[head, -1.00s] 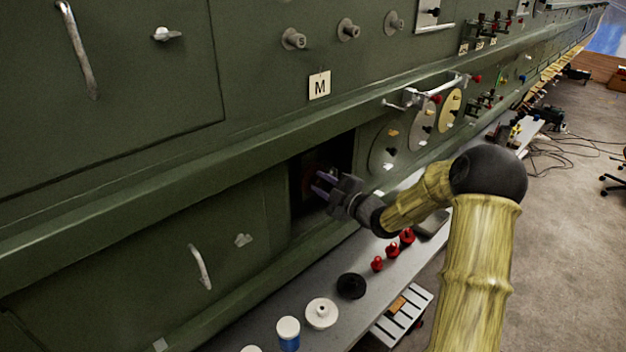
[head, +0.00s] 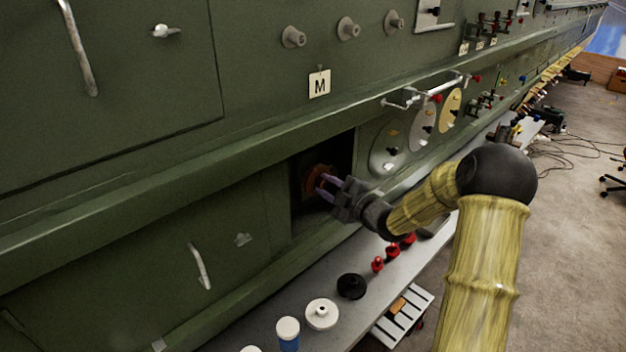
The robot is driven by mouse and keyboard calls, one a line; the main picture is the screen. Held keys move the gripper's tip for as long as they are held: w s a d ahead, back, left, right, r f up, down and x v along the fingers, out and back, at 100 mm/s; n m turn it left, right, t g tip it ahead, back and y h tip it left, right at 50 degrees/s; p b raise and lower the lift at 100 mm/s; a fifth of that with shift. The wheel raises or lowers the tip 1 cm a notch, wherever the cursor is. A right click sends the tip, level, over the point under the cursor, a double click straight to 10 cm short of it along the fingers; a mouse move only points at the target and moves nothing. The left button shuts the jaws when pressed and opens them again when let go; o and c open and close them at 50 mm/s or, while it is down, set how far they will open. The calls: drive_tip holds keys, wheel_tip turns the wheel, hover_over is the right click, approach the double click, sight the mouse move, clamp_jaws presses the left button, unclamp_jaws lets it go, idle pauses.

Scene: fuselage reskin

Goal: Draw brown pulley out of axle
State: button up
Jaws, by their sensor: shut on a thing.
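The brown pulley (head: 315,178) is a reddish-brown round piece inside the dark square recess (head: 343,150) in the green panel, below the M label. My gripper (head: 325,188) reaches in from the right, its two purple-grey fingers shut on the pulley. The axle is hidden behind the pulley and in the shadow, so I cannot tell how far the pulley sits on it.
A grey ledge (head: 262,328) below holds a black round piece (head: 351,286), a white one (head: 321,314), a white-and-blue bottle (head: 288,334) and red pieces (head: 377,264). A green lip (head: 200,170) overhangs the recess. Discs (head: 389,148) are mounted right of it. Open floor lies right.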

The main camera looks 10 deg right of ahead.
drive_tip(key=shift+b+v, duration=0.45)
drive_tip(key=shift+v, duration=0.85)
drive_tip(key=shift+v, duration=1.45)
